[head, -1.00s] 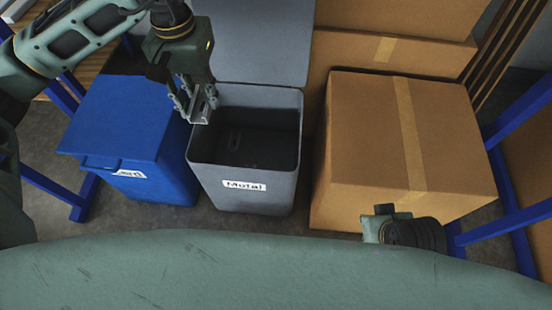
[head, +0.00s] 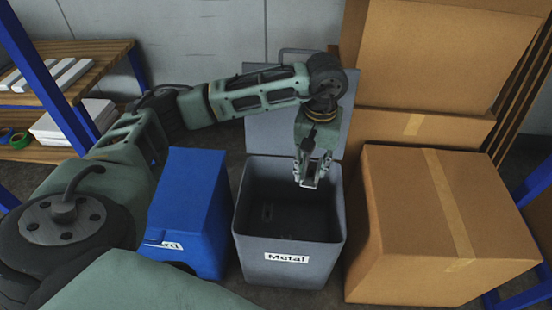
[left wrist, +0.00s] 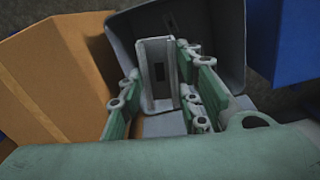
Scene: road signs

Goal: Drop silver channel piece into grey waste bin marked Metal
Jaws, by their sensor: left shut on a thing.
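The silver channel piece (left wrist: 157,72) is held between the fingers of my left gripper (head: 312,172), which is shut on it. In the head view the gripper and the channel are above the right back part of the bin's opening. The bin also shows behind the channel in the left wrist view (left wrist: 222,35). My right gripper is not in view.
A blue bin (head: 190,200) with a closed lid stands left of the grey bin. Cardboard boxes (head: 395,240) are stacked at the right. The grey bin's raised lid (head: 265,130) is behind it. A wooden shelf (head: 70,55) stands at the far left.

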